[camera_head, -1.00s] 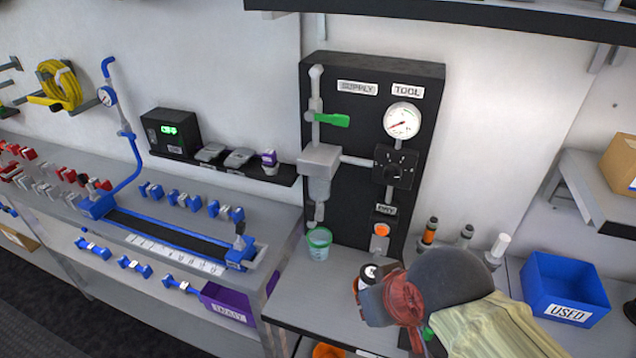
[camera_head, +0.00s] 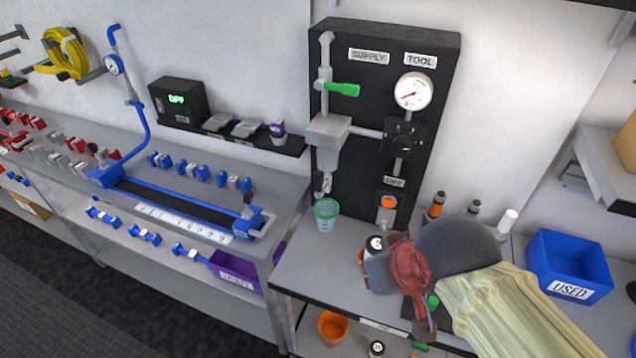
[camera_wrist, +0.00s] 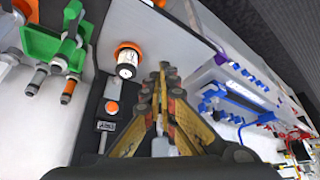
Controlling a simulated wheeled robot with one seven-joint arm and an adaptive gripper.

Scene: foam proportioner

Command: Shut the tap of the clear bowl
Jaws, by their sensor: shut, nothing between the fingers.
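The bowl (camera_head: 327,160) hangs under a grey block on the black panel and looks grey in the head view. Its small tap (camera_head: 323,184) is at the bottom, above a green-tinted cup (camera_head: 325,215) on the bench; I cannot tell the tap's position. My gripper (camera_wrist: 163,75) shows in the wrist view with its fingers together and nothing between them. In the head view my arm is to the right of the cup, low over the bench, and hides most of the fingers. The gripper is apart from the tap. I cannot make out the bowl in the wrist view.
A green-handled valve (camera_head: 343,89) and a gauge (camera_head: 412,92) are on the panel (camera_head: 357,190). A blue USED bin (camera_head: 568,268) is at the right.

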